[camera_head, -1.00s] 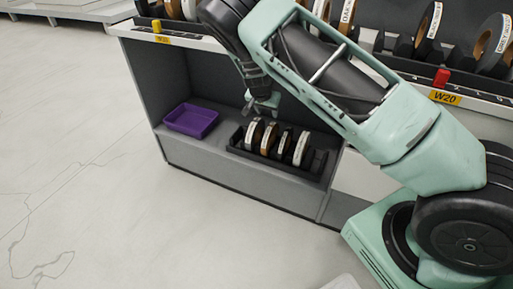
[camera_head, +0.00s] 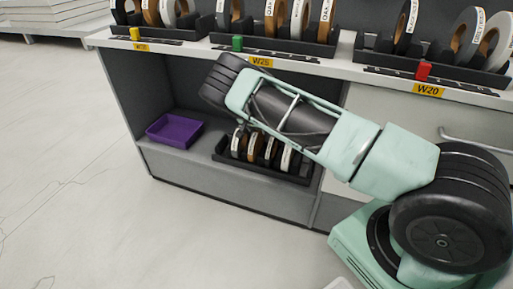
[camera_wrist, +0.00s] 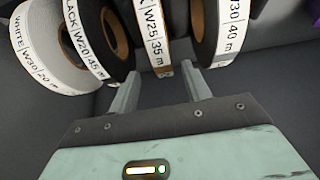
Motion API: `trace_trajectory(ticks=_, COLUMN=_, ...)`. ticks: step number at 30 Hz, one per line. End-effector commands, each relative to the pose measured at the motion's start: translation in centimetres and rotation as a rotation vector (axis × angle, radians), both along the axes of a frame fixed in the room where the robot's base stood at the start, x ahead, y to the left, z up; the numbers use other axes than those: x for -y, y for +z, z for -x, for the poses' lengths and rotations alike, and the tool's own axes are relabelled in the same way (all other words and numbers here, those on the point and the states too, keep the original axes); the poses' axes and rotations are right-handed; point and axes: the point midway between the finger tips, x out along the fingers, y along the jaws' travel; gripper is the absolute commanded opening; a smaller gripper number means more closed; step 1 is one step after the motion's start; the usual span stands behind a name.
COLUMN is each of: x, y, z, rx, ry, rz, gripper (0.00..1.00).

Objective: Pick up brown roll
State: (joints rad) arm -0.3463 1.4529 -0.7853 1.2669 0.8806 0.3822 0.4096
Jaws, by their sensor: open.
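The brown roll (camera_wrist: 155,38), with a white label reading W25 and 35 m, stands on edge among other rolls in the wrist view. Its lower end shows between the two fingertips of my gripper (camera_wrist: 161,73), which is open, with a finger on each side. I cannot tell whether either finger touches it. In the head view the brown roll (camera_head: 255,147) stands in the black rack on the lower shelf, partly hidden. My arm hides most of my gripper there.
A black W20 roll (camera_wrist: 92,40) and a darker W30 roll (camera_wrist: 215,32) flank the brown roll closely. A white roll (camera_wrist: 45,48) stands farther left. A purple tray (camera_head: 174,130) sits left of the black rack (camera_head: 232,163). The upper shelf (camera_head: 320,68) overhangs them.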

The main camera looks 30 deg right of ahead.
Motion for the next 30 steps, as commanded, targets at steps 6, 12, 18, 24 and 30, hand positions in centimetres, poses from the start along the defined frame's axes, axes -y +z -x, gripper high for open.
trace_trajectory(ticks=6, x=0.5, y=-2.7, z=-0.8, rx=-0.001, ry=0.001, rz=0.002, gripper=0.48)
trace_trajectory(ticks=12, x=1.3, y=-4.6, z=-1.6, rx=0.0, ry=0.001, rz=0.001, gripper=0.48)
trace_trajectory(ticks=18, x=1.4, y=-4.8, z=-1.7, rx=0.001, ry=0.0, rz=-0.001, gripper=0.48)
trace_trajectory(ticks=24, x=1.4, y=-4.8, z=-1.7, rx=0.001, ry=0.0, rz=-0.001, gripper=0.18)
trace_trajectory(ticks=30, x=1.4, y=-4.7, z=-1.7, rx=0.003, ry=0.001, rz=0.001, gripper=0.0)
